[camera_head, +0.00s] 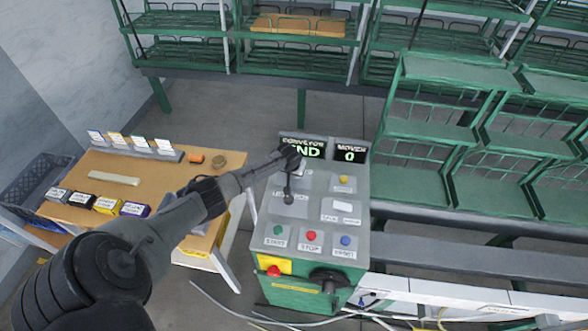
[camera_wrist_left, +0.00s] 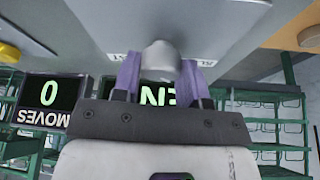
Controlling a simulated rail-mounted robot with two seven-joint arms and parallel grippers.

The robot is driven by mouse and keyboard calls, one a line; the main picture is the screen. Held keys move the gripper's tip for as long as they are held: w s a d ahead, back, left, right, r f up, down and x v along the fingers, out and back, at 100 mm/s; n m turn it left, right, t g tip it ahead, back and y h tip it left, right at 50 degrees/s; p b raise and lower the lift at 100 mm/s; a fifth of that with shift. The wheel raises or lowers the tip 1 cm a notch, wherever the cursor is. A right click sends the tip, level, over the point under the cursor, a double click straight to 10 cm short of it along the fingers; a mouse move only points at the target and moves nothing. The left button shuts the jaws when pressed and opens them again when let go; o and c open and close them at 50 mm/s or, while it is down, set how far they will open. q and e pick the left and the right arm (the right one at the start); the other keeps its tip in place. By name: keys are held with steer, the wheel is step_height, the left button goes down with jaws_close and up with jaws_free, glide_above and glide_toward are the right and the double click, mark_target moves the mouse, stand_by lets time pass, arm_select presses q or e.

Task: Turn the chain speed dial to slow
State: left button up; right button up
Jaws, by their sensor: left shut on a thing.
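In the left wrist view, a light grey knob (camera_wrist_left: 160,58), seemingly the chain speed dial, sits on the grey panel between the two purple fingers of my left gripper (camera_wrist_left: 158,75). The gripper is shut on it. Small labels lie on either side of the knob, too small to read surely. In the head view, my left gripper (camera_head: 296,168) is at the upper left of the control panel (camera_head: 315,210), just below the display. The arm and gripper mostly hide the dial there, so its pointer setting cannot be told. My right gripper is not in view.
The panel also carries a black-knobbed lever (camera_head: 289,198), a yellow button (camera_head: 343,180), a white switch (camera_head: 343,206), and green (camera_head: 278,230), red (camera_head: 311,236) and blue (camera_head: 345,240) buttons. A wooden table (camera_head: 135,185) stands left; green racks (camera_head: 440,130) stand right.

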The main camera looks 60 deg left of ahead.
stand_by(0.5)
arm_select(q)
steer(key=o, duration=0.9)
steer(key=shift+s+r, duration=0.1)
steer(key=shift+r, duration=0.35)
steer(key=p+v, duration=0.1)
steer(key=v, duration=1.2)
steer(key=shift+d, duration=0.15)
steer(key=shift+f, duration=0.1)
